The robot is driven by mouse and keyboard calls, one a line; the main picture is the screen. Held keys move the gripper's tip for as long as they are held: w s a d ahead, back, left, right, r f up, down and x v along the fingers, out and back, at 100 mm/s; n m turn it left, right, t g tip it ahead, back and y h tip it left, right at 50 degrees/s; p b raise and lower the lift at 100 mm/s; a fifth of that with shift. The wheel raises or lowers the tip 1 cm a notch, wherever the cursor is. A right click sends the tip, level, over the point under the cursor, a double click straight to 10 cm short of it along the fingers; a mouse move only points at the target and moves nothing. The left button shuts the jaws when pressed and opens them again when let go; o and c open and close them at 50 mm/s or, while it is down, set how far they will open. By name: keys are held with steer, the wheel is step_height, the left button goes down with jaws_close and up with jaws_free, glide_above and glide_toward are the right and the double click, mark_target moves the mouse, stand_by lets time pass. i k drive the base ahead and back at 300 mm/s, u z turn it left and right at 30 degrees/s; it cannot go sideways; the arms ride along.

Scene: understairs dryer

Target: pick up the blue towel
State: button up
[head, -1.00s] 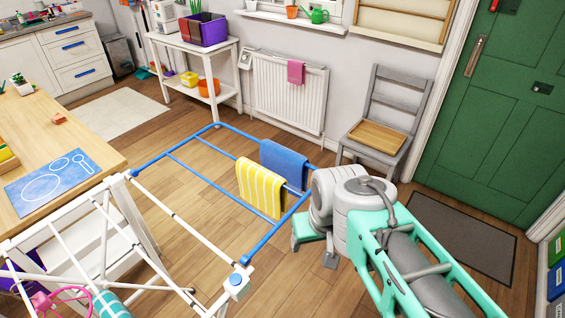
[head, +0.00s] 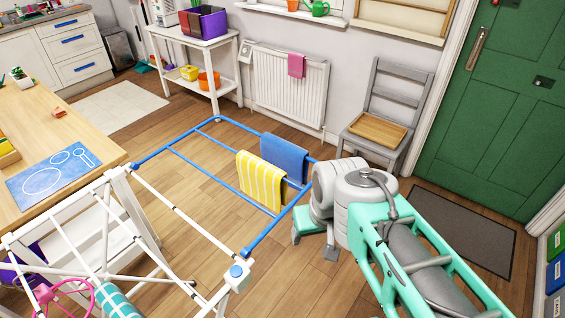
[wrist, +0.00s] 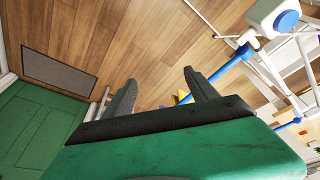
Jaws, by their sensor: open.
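The blue towel (head: 284,158) hangs folded over a rail at the far right part of the drying rack (head: 165,212) in the head view. A yellow-and-white striped towel (head: 261,182) hangs just in front and to the left of it. My gripper (wrist: 159,88) is open and empty in the wrist view, its two dark fingers wide apart. In the head view my arm reaches in from the lower right, its hand low beside the rack's right end, apart from the blue towel. In the wrist view the blue towel cannot be clearly made out; a small yellow patch shows by the right finger.
A grey chair (head: 386,118) with a wooden tray on its seat stands behind my arm. A white radiator (head: 288,90) with a pink cloth is on the back wall. A wooden table (head: 82,125) is at the left. A dark doormat (head: 455,230) lies before the green door (head: 500,120).

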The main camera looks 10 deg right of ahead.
mark_target(284, 154)
steer(key=z, duration=1.55)
steer(key=i, duration=1.45)
steer(key=u, duration=3.85)
steer(key=i, duration=0.5)
steer(key=u, duration=0.1)
